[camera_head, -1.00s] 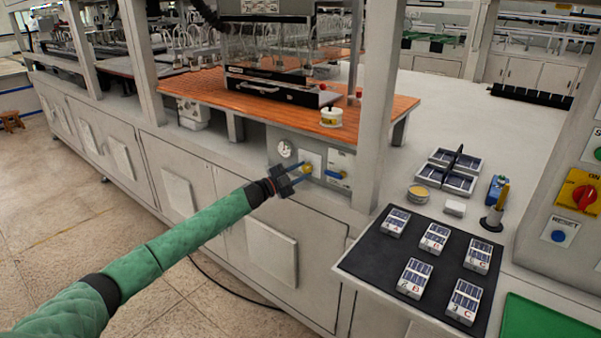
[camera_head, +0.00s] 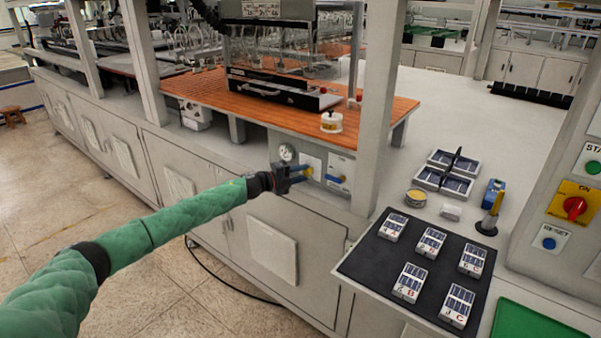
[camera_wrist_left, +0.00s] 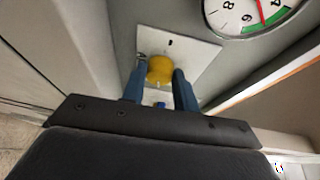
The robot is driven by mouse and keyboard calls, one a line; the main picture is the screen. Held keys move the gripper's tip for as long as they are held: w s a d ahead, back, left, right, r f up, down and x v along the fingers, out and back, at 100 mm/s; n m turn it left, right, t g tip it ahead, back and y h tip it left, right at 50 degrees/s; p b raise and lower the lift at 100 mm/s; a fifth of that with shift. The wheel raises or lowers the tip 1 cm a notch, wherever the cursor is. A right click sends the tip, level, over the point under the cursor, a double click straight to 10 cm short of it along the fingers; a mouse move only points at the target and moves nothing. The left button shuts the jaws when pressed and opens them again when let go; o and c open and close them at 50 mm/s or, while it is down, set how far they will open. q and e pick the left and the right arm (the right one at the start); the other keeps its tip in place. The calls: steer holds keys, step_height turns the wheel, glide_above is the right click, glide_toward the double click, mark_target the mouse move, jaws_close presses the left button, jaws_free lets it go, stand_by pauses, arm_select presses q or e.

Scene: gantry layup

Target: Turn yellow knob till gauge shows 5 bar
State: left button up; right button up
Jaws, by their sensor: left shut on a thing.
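The yellow knob (camera_wrist_left: 159,70) sits on a pale plate in the left wrist view, between the blue fingers of my left gripper (camera_wrist_left: 160,88), which is shut on it. In the head view the knob (camera_head: 309,171) is at the tips of my left gripper (camera_head: 303,174), at the grey panel under the orange table. The round white gauge (camera_head: 286,152) is just above and left of it. In the wrist view the gauge (camera_wrist_left: 235,16) is cut off by the top edge. Its red needle points between the 6 and the 4, near the green band. My right gripper is out of view.
A blue-handled valve on a plate (camera_head: 339,177) is right of the knob. A white post (camera_head: 379,110) stands further right. A black mat (camera_head: 365,262) holds several small panel blocks. Open floor lies left of my arm.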

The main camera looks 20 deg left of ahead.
arm_select(q)
steer(key=shift+f, duration=0.1)
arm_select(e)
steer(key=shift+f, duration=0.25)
arm_select(q)
steer(key=o, duration=1)
steer(key=shift+c, duration=0.2)
steer(key=shift+s+a, duration=0.2)
steer(key=b+v, duration=0.2)
steer(key=v, duration=0.5)
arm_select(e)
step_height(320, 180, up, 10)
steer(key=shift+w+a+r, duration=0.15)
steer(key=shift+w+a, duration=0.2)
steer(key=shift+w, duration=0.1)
